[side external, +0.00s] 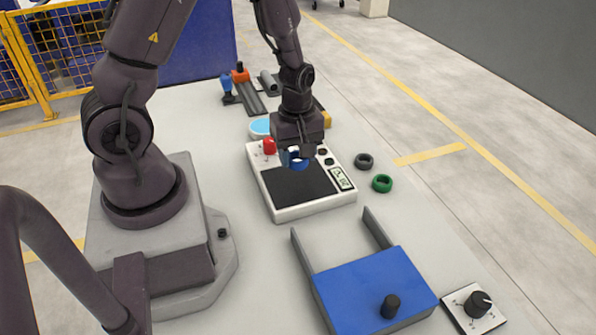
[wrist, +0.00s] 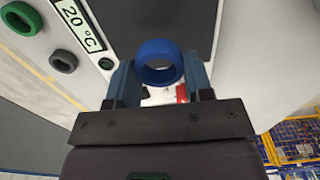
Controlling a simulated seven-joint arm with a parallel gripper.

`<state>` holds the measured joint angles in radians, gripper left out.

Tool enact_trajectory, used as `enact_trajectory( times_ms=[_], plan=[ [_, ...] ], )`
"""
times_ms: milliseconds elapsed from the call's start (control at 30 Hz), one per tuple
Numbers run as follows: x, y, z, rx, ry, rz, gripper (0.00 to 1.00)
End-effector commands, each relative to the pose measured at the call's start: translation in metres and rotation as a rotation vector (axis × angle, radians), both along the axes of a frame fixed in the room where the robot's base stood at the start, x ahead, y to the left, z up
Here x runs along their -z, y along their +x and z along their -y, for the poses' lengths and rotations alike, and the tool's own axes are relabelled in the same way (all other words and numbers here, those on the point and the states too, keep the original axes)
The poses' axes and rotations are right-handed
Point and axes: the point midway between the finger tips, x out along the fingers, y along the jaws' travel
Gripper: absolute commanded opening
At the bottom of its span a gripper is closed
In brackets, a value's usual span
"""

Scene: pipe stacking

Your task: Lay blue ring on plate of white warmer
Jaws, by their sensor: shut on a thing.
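The blue ring (wrist: 158,77) is held between the two fingers of my gripper (wrist: 161,82) in the wrist view. In the side view the ring (side external: 287,160) is partly hidden by my gripper (side external: 297,154). My gripper is shut on the ring, over the far part of the white warmer (side external: 316,211). The warmer's dark plate (side external: 297,184) is empty. The ring appears to be above the plate, but I cannot tell the height of the gap. The warmer's display (wrist: 80,22) reads 20 °C.
A red knob (side external: 269,146) stands at the warmer's far left corner. A dark grey ring (side external: 364,160) and a green ring (side external: 382,183) lie right of the warmer. A light blue round dish (side external: 260,126) is behind.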

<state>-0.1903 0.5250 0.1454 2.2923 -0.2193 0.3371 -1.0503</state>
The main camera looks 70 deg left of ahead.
Motion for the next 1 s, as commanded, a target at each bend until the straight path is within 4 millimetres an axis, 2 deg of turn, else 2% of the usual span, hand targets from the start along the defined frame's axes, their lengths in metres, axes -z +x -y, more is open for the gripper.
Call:
enact_trajectory(
  times_ms=[367,767,800,900,1000],
  plan=[
    [0.044,0.000,0.000,0.001,-0.001,-0.001,0.25],
    [0.049,0.001,0.000,0.002,-0.001,0.001,0.25],
    [0.050,0.001,0.000,0.002,0.000,0.002,0.51],
    [0.049,0.001,0.000,0.002,0.000,0.002,0.72],
    [0.049,0.001,0.000,0.002,0.000,0.001,0.72]
  ],
)
